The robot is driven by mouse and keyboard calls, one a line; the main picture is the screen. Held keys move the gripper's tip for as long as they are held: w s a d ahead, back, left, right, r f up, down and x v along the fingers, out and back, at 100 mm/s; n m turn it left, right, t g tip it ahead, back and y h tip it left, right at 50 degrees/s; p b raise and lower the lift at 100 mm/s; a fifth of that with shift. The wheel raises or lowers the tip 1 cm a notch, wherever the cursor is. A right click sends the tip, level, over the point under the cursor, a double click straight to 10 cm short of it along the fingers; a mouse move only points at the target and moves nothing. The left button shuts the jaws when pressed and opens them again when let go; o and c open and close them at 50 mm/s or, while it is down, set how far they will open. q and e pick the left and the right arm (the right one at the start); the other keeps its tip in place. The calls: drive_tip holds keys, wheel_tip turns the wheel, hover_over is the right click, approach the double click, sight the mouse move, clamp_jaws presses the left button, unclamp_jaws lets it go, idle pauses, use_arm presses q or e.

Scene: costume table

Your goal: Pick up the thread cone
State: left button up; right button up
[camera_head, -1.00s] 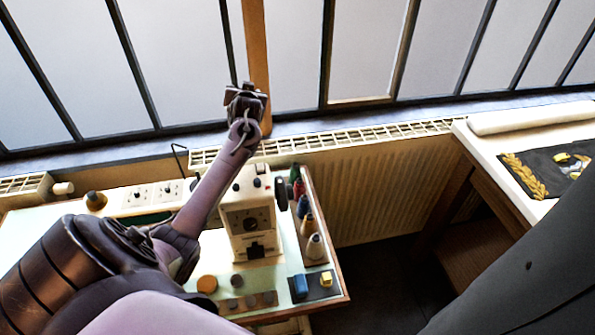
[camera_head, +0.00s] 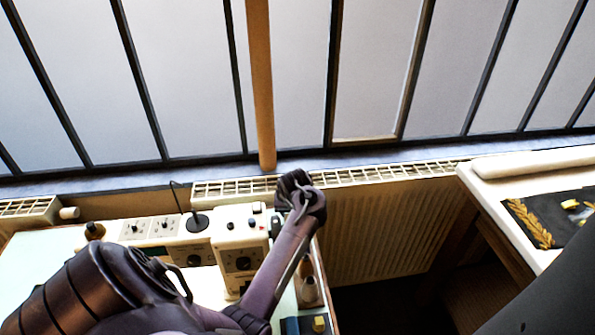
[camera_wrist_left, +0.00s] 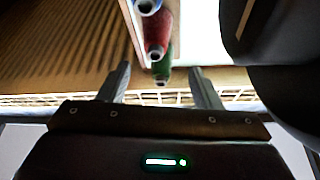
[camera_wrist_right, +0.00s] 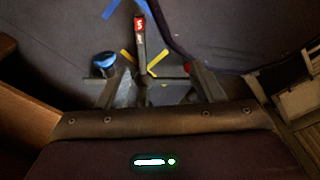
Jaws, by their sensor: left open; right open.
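Several thread cones stand in a row on a wooden rack at the sewing table's right edge. In the left wrist view a green cone (camera_wrist_left: 162,66), a red cone (camera_wrist_left: 158,30) and a blue cone (camera_wrist_left: 148,7) line up. My left gripper (camera_wrist_left: 160,82) is open and empty, with the green cone's tip between its fingers in the picture; no contact shows. In the head view the left wrist hides most of the row; a pale cone (camera_head: 310,291) shows beside the forearm. My right gripper (camera_wrist_right: 158,75) is open and empty over the dark floor, outside the head view.
A white sewing machine (camera_head: 243,255) stands just left of the cones. A radiator (camera_head: 380,235) is behind them. A white table (camera_head: 490,195) with embroidered cloth is at the right. A blue round object (camera_wrist_right: 104,62) and a red-marked post (camera_wrist_right: 139,30) lie near my right gripper's view.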

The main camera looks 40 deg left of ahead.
use_arm(q)
drive_tip(key=f, duration=0.3)
drive_tip(key=shift+w+f, duration=0.1)
drive_tip(key=shift+w, duration=0.3)
drive_tip(key=x, duration=0.3)
drive_tip(key=shift+w+f, duration=0.2)
drive_tip(key=shift+w+a+f, duration=0.1)
drive_tip(key=shift+a+f, duration=0.05)
drive_tip(key=shift+f, duration=0.2)
drive_tip(key=shift+c, duration=1.2)
drive_tip(key=c, duration=0.7)
drive_tip(key=shift+c, duration=0.7)
use_arm(e)
drive_tip(key=shift+s+d+f, duration=0.15)
drive_tip(key=shift+d, duration=0.3)
drive_tip(key=shift+s+d+f, duration=0.15)
drive_tip(key=shift+d, duration=0.3)
drive_tip(key=shift+d, duration=0.1)
